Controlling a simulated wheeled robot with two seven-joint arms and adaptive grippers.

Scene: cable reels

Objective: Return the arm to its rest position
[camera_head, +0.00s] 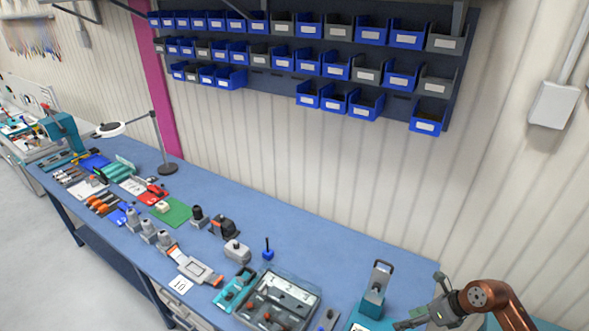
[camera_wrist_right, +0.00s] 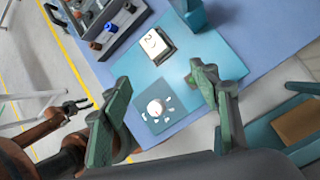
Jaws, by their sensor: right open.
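My right gripper (camera_head: 425,318) is at the bottom right of the head view, over the right end of the blue bench. Its two green-grey fingers stand wide apart in the right wrist view (camera_wrist_right: 160,90), with nothing between them. Beyond them lies a teal board (camera_wrist_right: 215,65) with a small labelled device (camera_wrist_right: 158,43) and a panel with a round white knob (camera_wrist_right: 156,108). My left gripper (camera_wrist_right: 78,106) shows small at the left of the right wrist view, its fingers apart and empty, clear of the bench. It is out of the head view.
The blue bench (camera_head: 325,240) carries a clear-lidded tray (camera_head: 280,300), a teal block with a handle (camera_head: 375,290) and several fixtures. Blue and grey bins (camera_head: 370,30) hang on the wall behind. A teal tray with a brown insert (camera_wrist_right: 298,122) lies right of the gripper.

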